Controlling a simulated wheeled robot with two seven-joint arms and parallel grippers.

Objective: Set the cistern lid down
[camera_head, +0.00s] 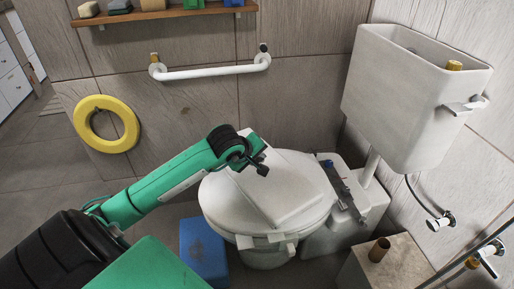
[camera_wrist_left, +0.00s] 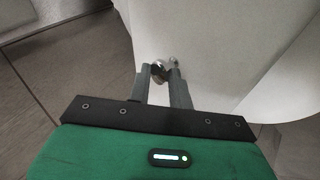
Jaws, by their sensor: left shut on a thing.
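The cistern lid (camera_head: 292,188) is a white, flat, roughly rectangular slab over the round closed toilet lid (camera_head: 222,208). I cannot tell whether the two touch. My left gripper (camera_head: 262,168) is at the slab's upper left part. In the left wrist view the two fingers (camera_wrist_left: 160,80) are closed around a small shiny metal knob (camera_wrist_left: 158,66), with the white slab (camera_wrist_left: 225,50) beside and behind them. The white cistern (camera_head: 410,105) on the wall at the right is open at the top, with a yellowish part inside. My right gripper is not in view.
A blue block (camera_head: 203,252) stands on the floor left of the toilet. A pale box (camera_head: 400,265) with a brown tube (camera_head: 379,249) is at the lower right. A white grab bar (camera_head: 210,71), a yellow ring (camera_head: 106,123) and a shelf (camera_head: 165,14) with small items are on the wall.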

